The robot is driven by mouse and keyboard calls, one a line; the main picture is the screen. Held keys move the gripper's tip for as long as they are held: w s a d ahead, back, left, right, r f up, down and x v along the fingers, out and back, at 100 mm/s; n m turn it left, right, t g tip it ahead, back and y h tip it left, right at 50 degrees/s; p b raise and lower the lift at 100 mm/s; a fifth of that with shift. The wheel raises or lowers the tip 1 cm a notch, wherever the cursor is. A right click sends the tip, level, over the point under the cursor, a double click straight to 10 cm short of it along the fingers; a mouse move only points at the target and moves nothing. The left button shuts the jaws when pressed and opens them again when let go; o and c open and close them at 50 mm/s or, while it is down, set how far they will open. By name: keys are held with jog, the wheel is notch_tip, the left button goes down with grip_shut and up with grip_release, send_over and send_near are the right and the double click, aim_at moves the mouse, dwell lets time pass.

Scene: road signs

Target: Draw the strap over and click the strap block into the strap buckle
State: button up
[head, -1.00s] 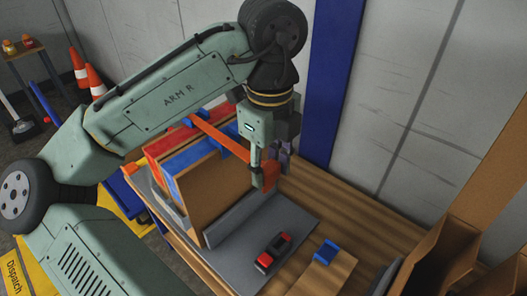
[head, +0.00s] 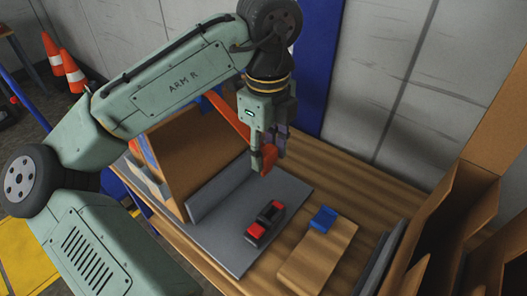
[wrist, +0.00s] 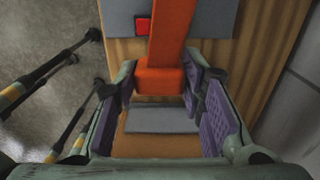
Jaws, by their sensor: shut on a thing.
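My gripper (head: 275,152) is shut on the orange strap block (head: 267,160), at the end of the orange strap (head: 228,117). The strap runs taut from behind the brown panel of the upright sign stack (head: 190,125) to the block, over the stack's top edge. The black strap buckle (head: 264,223) with red parts lies on the grey base plate (head: 215,238), nearer the camera than the block and below it, apart from it. In the wrist view the orange block (wrist: 160,77) sits between the purple finger pads, and the strap (wrist: 171,30) leads up from it.
A blue clip-like piece (head: 323,218) sits on a wooden board (head: 308,262) right of the plate. Brown open compartments (head: 455,220) stand at the right. A blue post (head: 322,75) and grey wall are behind. The wooden table (head: 345,180) is bare behind the plate.

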jog(key=f+b, duration=0.3)
jog(key=f, duration=0.2)
jog(key=w+d+f+b, duration=0.1)
jog(key=f+b, duration=0.3)
jog(key=f, duration=0.2)
jog(key=w+f+b, duration=0.1)
jog(key=f+b, duration=0.3)
jog(key=f, duration=0.2)
jog(key=shift+d+f, duration=0.15)
jog(key=shift+d, duration=0.1)
jog(key=shift+f+b, duration=0.55)
jog(key=shift+f, duration=0.5)
jog(key=shift+a+f, duration=0.1)
jog(key=shift+f, duration=0.45)
jog(key=o, duration=1)
jog(key=shift+r, duration=0.1)
